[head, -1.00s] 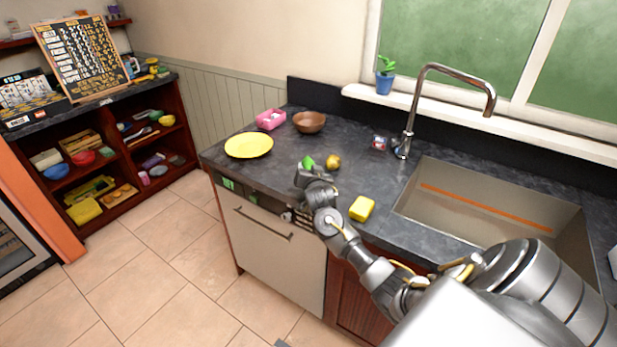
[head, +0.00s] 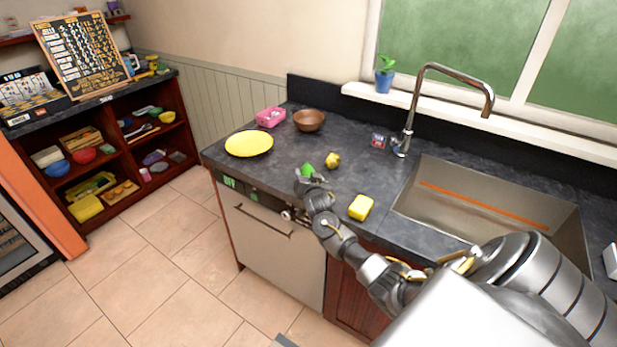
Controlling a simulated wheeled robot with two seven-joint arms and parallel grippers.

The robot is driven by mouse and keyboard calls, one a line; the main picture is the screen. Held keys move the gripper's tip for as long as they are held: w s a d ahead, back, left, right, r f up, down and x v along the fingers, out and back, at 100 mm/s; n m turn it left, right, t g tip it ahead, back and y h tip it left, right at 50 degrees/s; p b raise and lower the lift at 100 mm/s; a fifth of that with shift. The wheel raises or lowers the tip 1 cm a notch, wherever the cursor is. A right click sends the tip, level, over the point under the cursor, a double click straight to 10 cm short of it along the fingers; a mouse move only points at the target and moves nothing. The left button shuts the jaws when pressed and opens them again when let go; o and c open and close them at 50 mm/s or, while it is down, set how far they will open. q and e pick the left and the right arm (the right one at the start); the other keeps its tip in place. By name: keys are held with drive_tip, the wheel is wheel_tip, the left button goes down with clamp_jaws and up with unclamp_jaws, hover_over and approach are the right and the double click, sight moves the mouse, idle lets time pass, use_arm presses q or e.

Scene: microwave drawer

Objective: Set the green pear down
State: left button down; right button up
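The green pear (head: 307,168) shows at the tip of my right gripper (head: 308,177), at the front part of the dark countertop (head: 290,168). My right gripper appears shut on the pear; its fingers and wrist hide the pear's lower part. I cannot tell whether the pear touches the counter. My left gripper is not in view.
A yellow plate (head: 249,143), a brown bowl (head: 310,121) and a pink container (head: 270,117) stand behind and left. A yellow fruit (head: 332,159) lies just right of the pear. A yellow sponge (head: 360,207) lies near the sink (head: 470,205). Bare counter lies between plate and pear.

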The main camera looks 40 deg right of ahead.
drive_tip(key=shift+o, duration=0.7)
